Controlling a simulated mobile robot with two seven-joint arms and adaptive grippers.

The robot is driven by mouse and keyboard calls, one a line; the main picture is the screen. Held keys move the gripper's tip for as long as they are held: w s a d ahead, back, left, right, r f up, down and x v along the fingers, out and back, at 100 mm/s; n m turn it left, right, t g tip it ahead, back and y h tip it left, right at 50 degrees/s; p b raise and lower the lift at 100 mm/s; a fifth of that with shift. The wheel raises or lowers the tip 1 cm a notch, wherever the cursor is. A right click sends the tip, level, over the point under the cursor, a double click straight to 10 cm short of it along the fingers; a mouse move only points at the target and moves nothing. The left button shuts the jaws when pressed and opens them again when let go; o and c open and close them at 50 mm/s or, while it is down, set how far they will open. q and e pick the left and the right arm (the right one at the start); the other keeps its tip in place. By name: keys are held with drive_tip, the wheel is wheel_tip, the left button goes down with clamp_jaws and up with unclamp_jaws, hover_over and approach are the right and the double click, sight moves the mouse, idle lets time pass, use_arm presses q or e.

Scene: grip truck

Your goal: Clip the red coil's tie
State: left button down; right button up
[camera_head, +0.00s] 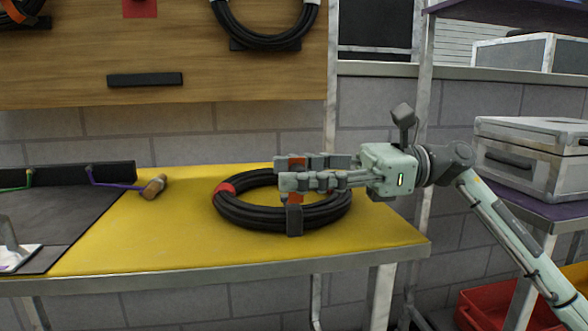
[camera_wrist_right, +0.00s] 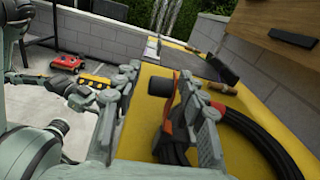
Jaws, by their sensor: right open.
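A black cable coil with a red band (camera_head: 225,188) lies flat on the yellow-topped bench (camera_head: 390,235). In the right wrist view the coil (camera_wrist_right: 262,140) runs to the right, and the tie's orange part (camera_wrist_right: 222,112) shows beside the right finger. Whether a finger touches it is unclear. My left gripper (camera_wrist_right: 92,96) shows at left in that view; its opening is unclear.
A wooden board (camera_head: 250,75) with hanging coils stands behind. A grey case (camera_head: 530,160) and red bin (camera_head: 480,308) are at right. The bench's front right is clear.

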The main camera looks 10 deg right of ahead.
drive_tip(key=shift+a, duration=0.25)
drive_tip(key=shift+c, duration=0.2)
clamp_jaws()
